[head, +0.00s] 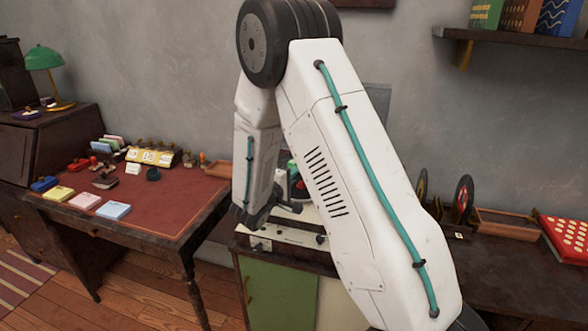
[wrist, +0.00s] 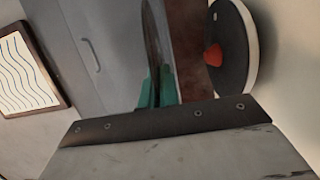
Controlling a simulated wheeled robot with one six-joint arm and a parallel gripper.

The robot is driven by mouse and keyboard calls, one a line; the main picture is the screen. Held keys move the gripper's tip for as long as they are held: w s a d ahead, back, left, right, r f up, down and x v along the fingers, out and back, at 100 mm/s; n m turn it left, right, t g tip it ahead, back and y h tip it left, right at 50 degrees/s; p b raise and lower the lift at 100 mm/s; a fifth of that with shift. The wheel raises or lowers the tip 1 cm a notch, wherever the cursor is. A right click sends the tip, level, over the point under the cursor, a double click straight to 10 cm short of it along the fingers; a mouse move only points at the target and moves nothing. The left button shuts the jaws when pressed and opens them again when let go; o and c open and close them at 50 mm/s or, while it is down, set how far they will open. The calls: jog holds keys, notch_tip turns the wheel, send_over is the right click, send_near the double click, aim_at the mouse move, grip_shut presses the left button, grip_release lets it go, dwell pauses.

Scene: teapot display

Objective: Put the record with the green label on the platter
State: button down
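My gripper (wrist: 158,88) has teal fingertips, closed on a thin dark record (wrist: 152,36) seen nearly edge-on in the wrist view. Its label face cannot be made out there. A round dark disc with a pale rim and a red centre, apparently the platter (wrist: 236,62), lies to the right of the held record and apart from it. In the head view my arm hides most of the gripper and the cream record player (head: 290,236) on the cabinet; a little green and a dark disc show between my arm links.
Records (head: 463,195) stand upright on the right cabinet, near a wooden tray (head: 505,224) and a red board with pale dots (head: 565,240). A desk (head: 150,200) with stamps and coloured pads is at left. A shelf (head: 510,38) hangs at upper right.

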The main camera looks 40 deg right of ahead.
jog(key=shift+f, duration=1.95)
jog(key=c, duration=1.6)
grip_release()
jog(key=shift+o, duration=0.2)
jog(key=v, duration=0.7)
jog(key=shift+s+a, duration=0.2)
jog(key=shift+a, duration=0.2)
